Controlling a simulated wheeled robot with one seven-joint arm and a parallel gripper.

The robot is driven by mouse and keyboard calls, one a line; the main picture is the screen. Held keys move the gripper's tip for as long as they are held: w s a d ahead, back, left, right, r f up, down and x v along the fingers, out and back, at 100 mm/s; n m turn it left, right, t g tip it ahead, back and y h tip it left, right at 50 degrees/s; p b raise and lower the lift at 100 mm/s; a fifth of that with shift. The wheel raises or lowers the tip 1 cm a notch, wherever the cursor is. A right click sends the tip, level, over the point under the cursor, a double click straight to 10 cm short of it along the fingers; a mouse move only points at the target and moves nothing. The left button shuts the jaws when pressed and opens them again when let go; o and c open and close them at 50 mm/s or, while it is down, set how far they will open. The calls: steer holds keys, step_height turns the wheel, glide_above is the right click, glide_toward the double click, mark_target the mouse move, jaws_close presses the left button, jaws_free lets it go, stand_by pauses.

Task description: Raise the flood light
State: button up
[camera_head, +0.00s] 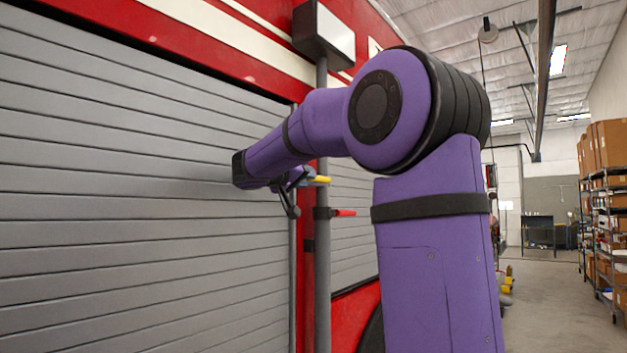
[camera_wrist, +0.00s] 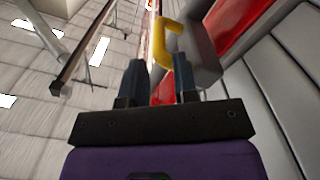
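The flood light (camera_head: 325,32) is a dark box with a pale face on top of an upright grey pole (camera_head: 322,265) beside the red truck. My gripper (camera_head: 291,203) is just left of the pole, partly hidden by my arm. In the wrist view my gripper (camera_wrist: 158,65) has its two dark fingers apart with nothing held. The yellow handle (camera_wrist: 166,45) shows beyond the fingertips, apart from them. A red part shows between the fingers.
The truck's grey slatted shutter (camera_head: 120,190) fills the left side, close to my gripper. A shelf rack with boxes (camera_head: 605,200) stands far right. The floor (camera_head: 550,300) between the truck and the rack looks mostly clear.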

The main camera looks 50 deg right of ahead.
steer(key=shift+w+d, duration=0.15)
steer(key=shift+d, duration=2.3)
jaws_close()
